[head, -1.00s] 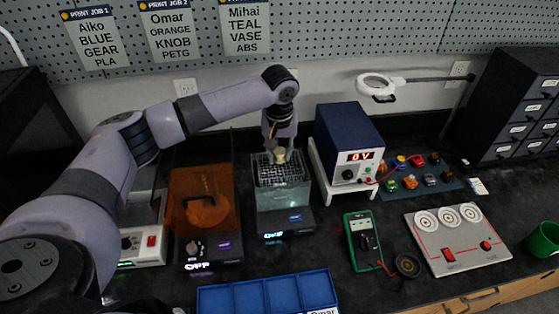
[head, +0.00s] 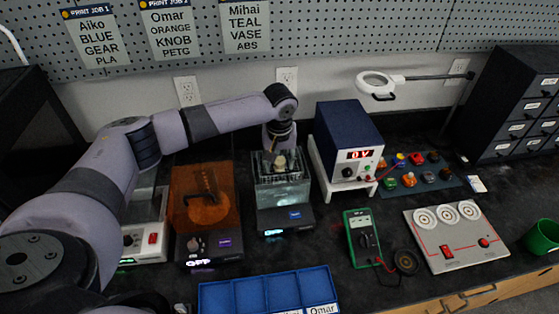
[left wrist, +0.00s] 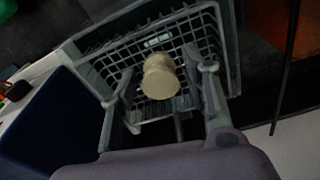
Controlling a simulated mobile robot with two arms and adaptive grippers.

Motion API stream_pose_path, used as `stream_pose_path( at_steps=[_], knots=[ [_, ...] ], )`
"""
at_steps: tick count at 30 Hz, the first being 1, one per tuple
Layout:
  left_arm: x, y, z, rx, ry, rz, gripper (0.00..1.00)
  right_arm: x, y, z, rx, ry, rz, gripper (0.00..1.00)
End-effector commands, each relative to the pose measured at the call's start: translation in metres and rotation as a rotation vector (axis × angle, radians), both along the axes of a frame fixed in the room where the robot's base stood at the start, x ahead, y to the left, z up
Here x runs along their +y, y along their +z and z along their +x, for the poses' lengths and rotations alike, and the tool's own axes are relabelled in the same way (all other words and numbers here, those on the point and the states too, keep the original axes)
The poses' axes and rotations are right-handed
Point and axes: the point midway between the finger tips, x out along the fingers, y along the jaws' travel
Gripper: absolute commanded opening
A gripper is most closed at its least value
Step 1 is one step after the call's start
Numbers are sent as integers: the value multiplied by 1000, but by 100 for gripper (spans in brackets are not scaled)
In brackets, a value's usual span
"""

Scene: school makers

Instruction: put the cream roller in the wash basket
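The cream roller (head: 281,162) is a short, pale, spool-like piece. In the left wrist view the roller (left wrist: 160,76) stands over the basket's grid floor, inside its walls. The wash basket (head: 264,178) is a dark mesh basket in the clear tank of a wash station; its grid and rim (left wrist: 85,72) fill the left wrist view. My left gripper (head: 279,150) points down just over the basket. In the left wrist view its fingers (left wrist: 160,82) are spread on either side of the roller, with gaps showing. Whether the roller rests on the floor is hard to tell. My right gripper is out of view.
An orange-covered machine (head: 205,205) stands left of the wash station. A blue power supply (head: 348,140) on a white stand is close on the right. A blue divided tray (head: 265,292) lies in front, and a green multimeter (head: 362,238) lies front right.

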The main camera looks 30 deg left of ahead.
Motion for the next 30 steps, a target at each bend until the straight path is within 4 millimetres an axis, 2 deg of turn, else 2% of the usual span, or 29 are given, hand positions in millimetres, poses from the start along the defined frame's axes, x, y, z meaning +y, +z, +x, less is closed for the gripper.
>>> stream_pose_path(
  at_steps=[9,13,17,24,30],
  knots=[
    [0,1,0,-1,0,0,47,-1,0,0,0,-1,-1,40],
    [0,10,0,-4,1,-1,47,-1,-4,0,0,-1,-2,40],
    [-1,31,-2,-5,0,-1,47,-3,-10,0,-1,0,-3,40],
    [-5,83,-7,-5,0,-1,47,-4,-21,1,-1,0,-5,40],
    [-6,113,-11,-3,1,-1,47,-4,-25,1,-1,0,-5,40]
  ],
)
